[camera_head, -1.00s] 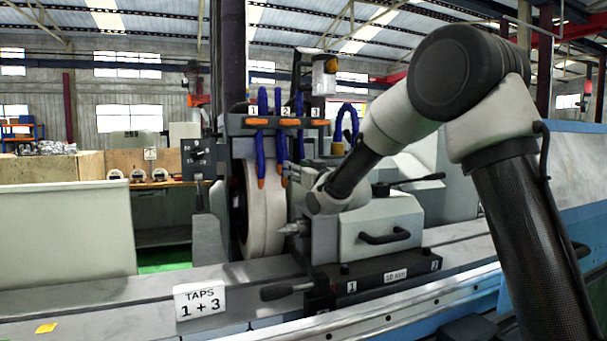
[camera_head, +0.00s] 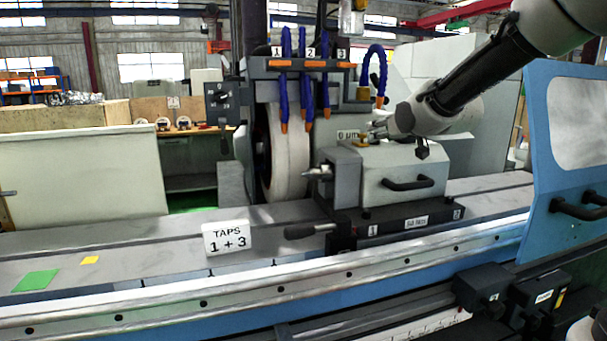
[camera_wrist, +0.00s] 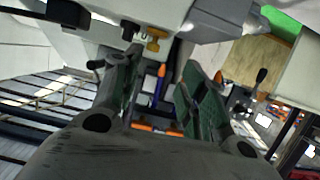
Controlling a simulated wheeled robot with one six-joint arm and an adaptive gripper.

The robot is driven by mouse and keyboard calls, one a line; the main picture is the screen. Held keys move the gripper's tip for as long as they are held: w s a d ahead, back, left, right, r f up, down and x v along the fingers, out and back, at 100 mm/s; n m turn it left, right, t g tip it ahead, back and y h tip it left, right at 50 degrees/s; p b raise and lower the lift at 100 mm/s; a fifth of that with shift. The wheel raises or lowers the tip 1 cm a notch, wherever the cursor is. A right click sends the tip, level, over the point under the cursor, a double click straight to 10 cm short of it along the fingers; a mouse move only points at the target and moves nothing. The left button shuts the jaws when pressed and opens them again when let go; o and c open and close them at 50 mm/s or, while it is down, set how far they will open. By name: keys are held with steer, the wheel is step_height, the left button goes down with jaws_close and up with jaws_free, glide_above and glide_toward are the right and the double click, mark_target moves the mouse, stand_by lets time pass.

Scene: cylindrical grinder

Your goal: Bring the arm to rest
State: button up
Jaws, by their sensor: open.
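My arm reaches in from the upper right in the head view. My gripper (camera_head: 376,130) is just above and behind the grey tailstock-like housing (camera_head: 390,170), close to a small brass-coloured part (camera_head: 363,141). In the wrist view my gripper (camera_wrist: 160,68) has its two green-padded fingers apart, with nothing held between them. A brass knob (camera_wrist: 156,40) shows beyond the fingertips. I cannot tell whether a finger touches it.
Blue coolant hoses (camera_head: 284,75) with orange tips hang by the grinding wheel (camera_head: 289,150). A blue door (camera_head: 565,150) stands open at right. A sign (camera_head: 227,238) reading "TAPS 1 + 3" stands on the machine table, with green (camera_head: 36,281) and yellow (camera_head: 89,260) patches at left.

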steer(key=s+d+f+m+g+h, duration=0.1)
steer(key=s+d+f+g, duration=0.2)
steer(key=s, duration=0.9)
steer(key=s+d+f+m+g+h, duration=0.1)
steer(key=s+d+f+g, duration=0.2)
steer(key=s, duration=0.9)
steer(key=s+d+f+m+g+h, duration=0.1)
steer(key=s+d+f+g, duration=0.2)
steer(key=s+d+f, duration=0.2)
steer(key=s+d, duration=0.3)
steer(key=s, duration=0.4)
steer(key=shift+f+g+h, duration=0.3)
steer(key=shift+g+h, duration=0.1)
